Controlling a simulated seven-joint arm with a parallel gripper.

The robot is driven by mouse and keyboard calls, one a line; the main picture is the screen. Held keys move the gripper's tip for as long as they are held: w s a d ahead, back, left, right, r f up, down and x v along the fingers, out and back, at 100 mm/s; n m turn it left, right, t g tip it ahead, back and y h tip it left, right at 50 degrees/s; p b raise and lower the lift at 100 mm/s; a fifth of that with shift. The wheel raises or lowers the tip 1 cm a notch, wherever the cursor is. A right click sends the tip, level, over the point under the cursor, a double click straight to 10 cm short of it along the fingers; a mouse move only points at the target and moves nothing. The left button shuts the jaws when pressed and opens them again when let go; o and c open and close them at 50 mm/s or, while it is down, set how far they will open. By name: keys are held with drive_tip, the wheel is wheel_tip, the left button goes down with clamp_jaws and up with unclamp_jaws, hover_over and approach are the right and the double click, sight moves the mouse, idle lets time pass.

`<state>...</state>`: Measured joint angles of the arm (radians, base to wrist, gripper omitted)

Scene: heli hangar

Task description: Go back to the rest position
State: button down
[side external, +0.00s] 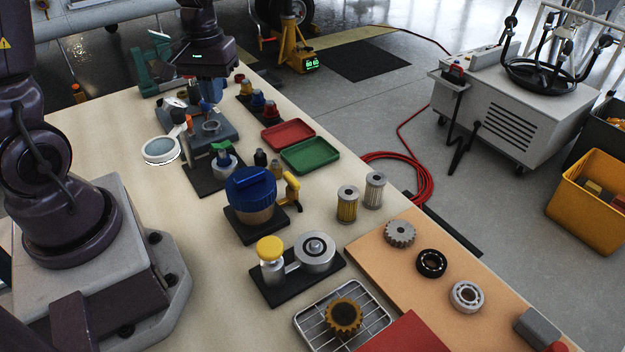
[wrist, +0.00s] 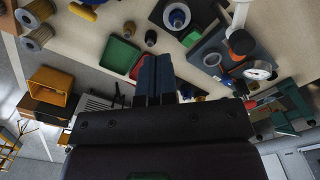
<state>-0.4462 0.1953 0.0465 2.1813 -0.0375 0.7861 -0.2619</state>
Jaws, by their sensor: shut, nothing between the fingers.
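My gripper (side external: 211,90) is at the far end of the workbench in the side view, pointing down above the blue-grey fixture (side external: 222,130). Its blue fingers are together and hold nothing. In the wrist view the shut fingers (wrist: 155,75) show at the middle, with the bench items beyond them. I cannot tell exactly how high the fingertips are above the fixture.
A green tray (side external: 311,154) and a red tray (side external: 288,134) lie right of the fixture. Bare bench top (side external: 140,215) is free at the left.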

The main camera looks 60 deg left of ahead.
drive_tip(key=s+d+r+m+t, duration=0.3)
drive_tip(key=s+d+r+m, duration=0.1)
drive_tip(key=d+r, duration=0.3)
drive_tip(key=s+d+r+m+t, duration=0.2)
drive_tip(key=s+d+r+m, duration=0.1)
drive_tip(key=d+r+m, duration=0.2)
wheel_tip(320, 180, up, 2)
drive_tip(key=shift+s+d+t, duration=0.4)
drive_tip(key=shift+d, duration=0.75)
